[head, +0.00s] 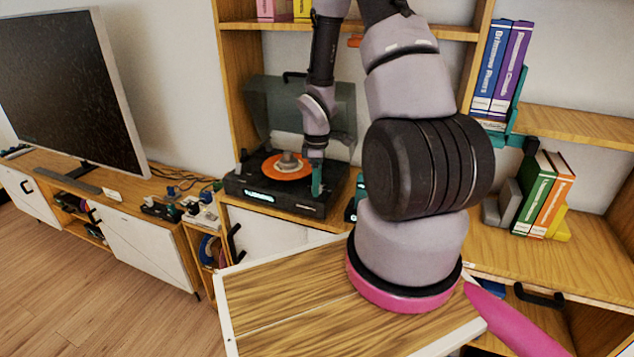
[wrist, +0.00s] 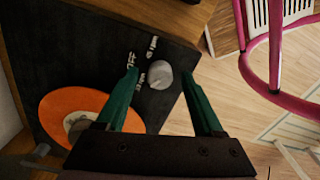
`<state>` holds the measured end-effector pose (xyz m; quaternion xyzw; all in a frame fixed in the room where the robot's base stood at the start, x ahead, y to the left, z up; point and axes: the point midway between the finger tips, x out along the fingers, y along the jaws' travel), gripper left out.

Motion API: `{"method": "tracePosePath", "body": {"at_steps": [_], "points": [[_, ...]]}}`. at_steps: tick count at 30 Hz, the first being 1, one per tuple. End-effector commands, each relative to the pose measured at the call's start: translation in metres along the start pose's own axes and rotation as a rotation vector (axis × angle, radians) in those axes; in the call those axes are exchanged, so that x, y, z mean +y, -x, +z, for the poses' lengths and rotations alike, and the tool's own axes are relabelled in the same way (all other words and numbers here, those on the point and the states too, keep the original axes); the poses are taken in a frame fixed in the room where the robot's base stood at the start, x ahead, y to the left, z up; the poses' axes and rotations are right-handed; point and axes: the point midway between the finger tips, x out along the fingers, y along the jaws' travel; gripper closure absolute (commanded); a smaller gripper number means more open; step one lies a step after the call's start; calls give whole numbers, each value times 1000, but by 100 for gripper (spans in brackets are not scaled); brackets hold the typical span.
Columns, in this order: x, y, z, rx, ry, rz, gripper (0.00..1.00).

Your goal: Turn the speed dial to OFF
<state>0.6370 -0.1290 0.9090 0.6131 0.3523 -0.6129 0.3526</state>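A black record player (head: 272,203) with an orange record (head: 287,167) sits on the wooden shelf unit. In the wrist view its dark top shows the orange record (wrist: 68,110) at left and a light grey round speed dial (wrist: 159,75). In the head view my gripper (head: 317,180) is over the player's right front corner, hiding the dial.
The player's raised dark lid (head: 272,105) stands behind it. A television (head: 70,85) on a low cabinet is at left. Shelves with books (head: 500,65) are at right. In the wrist view, a pink-framed piece of furniture (wrist: 275,50) stands beyond the player's edge.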

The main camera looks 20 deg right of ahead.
Motion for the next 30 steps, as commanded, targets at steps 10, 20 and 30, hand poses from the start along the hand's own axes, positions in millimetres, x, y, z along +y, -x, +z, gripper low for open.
{"method": "tracePosePath", "body": {"at_steps": [10, 20, 30], "points": [[0, 0, 0, 0, -2, 0, 100], [0, 0, 0, 0, -100, 0, 100], [0, 0, 0, 0, -384, 0, 100]]}}
